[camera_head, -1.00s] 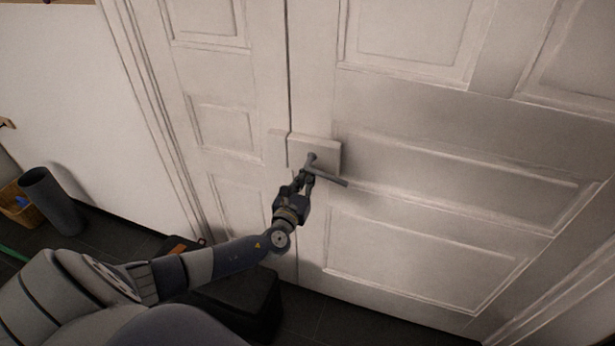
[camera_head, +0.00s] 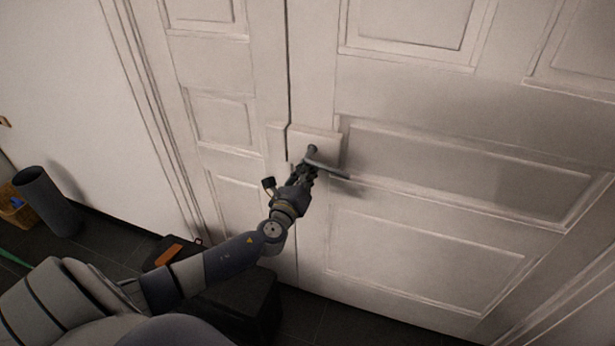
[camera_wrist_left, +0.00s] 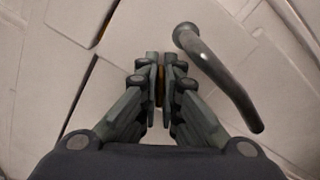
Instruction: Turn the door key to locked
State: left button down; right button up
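The white door (camera_head: 430,225) has a dark lever handle (camera_head: 330,168) on a pale lock plate (camera_head: 325,140). In the left wrist view the handle (camera_wrist_left: 222,75) runs down to the right of my fingers. My left gripper (camera_head: 306,168) is at the lock plate, just below the handle's pivot. In the left wrist view the gripper's (camera_wrist_left: 160,62) fingers are nearly together, with a thin brass-coloured strip of the key (camera_wrist_left: 159,86) between them. The rest of the key and the keyhole are hidden by the fingers. The right gripper is not in view.
A dark box (camera_head: 235,300) stands on the floor below my left arm, against the door. A dark cylindrical bin (camera_head: 48,200) and a wicker basket (camera_head: 15,212) stand by the wall at left. The door face right of the handle is clear.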

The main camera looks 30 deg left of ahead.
pick_arm(q)
jog(key=n+b, duration=0.1)
jog(key=n, duration=0.1)
jog(key=shift+a+f+n+b, duration=0.1)
jog(key=shift+n+b, duration=0.3)
jog(key=n+b, duration=0.1)
jog(key=n, duration=0.1)
jog(key=shift+n, duration=0.4)
jog(key=n+b, duration=0.1)
jog(key=n, duration=0.1)
jog(key=shift+n, duration=0.3)
jog(key=shift+a+n+b, duration=0.1)
jog(key=shift+n+b, duration=0.35)
jog(key=shift+n, duration=1.25)
jog(key=c, duration=1.8)
grip_release()
jog(key=shift+s, duration=0.1)
